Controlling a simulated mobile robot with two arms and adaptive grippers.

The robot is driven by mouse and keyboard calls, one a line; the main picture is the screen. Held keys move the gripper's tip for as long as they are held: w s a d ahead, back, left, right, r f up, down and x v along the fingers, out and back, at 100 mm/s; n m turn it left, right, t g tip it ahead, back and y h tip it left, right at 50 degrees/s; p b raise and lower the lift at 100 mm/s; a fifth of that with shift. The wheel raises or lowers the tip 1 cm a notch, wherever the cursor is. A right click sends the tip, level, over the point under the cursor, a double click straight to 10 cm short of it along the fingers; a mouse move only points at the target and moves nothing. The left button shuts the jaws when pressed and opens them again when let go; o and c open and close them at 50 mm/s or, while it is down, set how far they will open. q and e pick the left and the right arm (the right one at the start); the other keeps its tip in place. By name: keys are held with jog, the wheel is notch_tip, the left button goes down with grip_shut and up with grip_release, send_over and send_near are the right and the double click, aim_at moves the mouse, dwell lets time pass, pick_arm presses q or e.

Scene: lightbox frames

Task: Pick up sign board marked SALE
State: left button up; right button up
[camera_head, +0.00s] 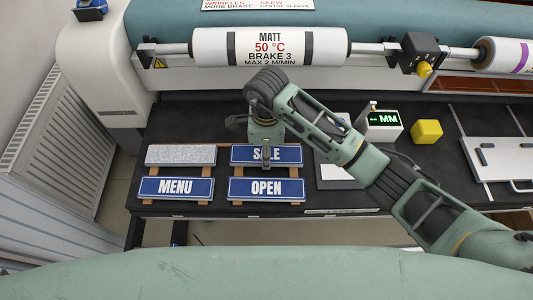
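The sign board marked SALE (290,155) is a blue rectangle with white letters and a pale border. My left gripper is not in view.
The OPEN board (267,189) and MENU board (175,188) lie in front, with a grey speckled board (180,155) behind MENU. A yellow cube (426,132), an MM display (382,122) and a white roller (270,47) lie beyond. A radiator (55,139) stands at left.

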jog(key=c, duration=0.5)
jog(key=shift+c, duration=0.2)
